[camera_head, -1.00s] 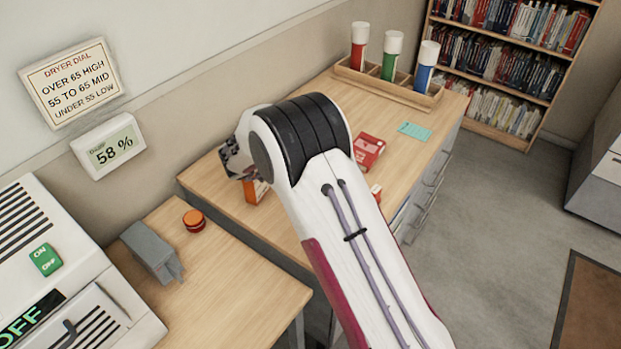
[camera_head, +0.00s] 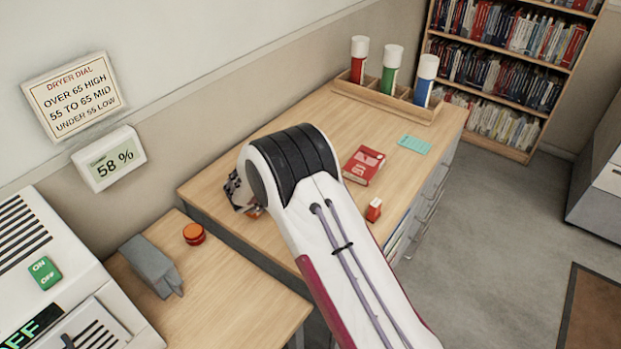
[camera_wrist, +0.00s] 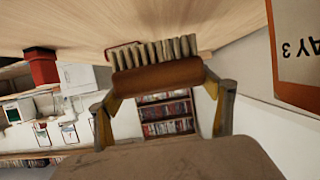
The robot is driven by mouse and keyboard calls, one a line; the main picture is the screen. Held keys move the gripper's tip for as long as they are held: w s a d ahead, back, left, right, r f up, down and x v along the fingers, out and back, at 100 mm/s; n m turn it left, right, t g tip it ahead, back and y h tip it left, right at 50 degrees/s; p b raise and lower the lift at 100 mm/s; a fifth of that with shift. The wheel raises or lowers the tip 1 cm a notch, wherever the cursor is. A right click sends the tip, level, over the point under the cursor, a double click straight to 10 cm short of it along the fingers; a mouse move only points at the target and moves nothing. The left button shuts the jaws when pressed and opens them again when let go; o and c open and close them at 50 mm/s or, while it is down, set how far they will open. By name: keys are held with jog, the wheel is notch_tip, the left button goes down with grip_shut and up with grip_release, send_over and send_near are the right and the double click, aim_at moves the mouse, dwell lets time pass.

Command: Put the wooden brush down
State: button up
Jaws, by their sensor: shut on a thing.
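The wooden brush (camera_wrist: 158,77) shows in the wrist view, its brown back crosswise between the fingers and its pale bristles toward the wooden tabletop (camera_wrist: 90,25), which fills the top of that upside-down view. My gripper (camera_wrist: 160,88) is shut on the brush. I cannot tell whether the bristles touch the tabletop. In the head view my gripper (camera_head: 240,194) is mostly hidden behind my arm, low over the left part of the long desk (camera_head: 310,120). The brush cannot be made out there.
An orange-and-white box (camera_wrist: 298,50) is close beside the gripper. A grey device (camera_head: 150,262) and orange button (camera_head: 194,234) stand on the nearer table.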

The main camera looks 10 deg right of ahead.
jog(key=shift+f, duration=0.35)
jog(key=shift+f, duration=1.85)
jog(key=shift+f, duration=0.15)
jog(key=o, duration=0.9)
jog(key=shift+r, duration=0.2)
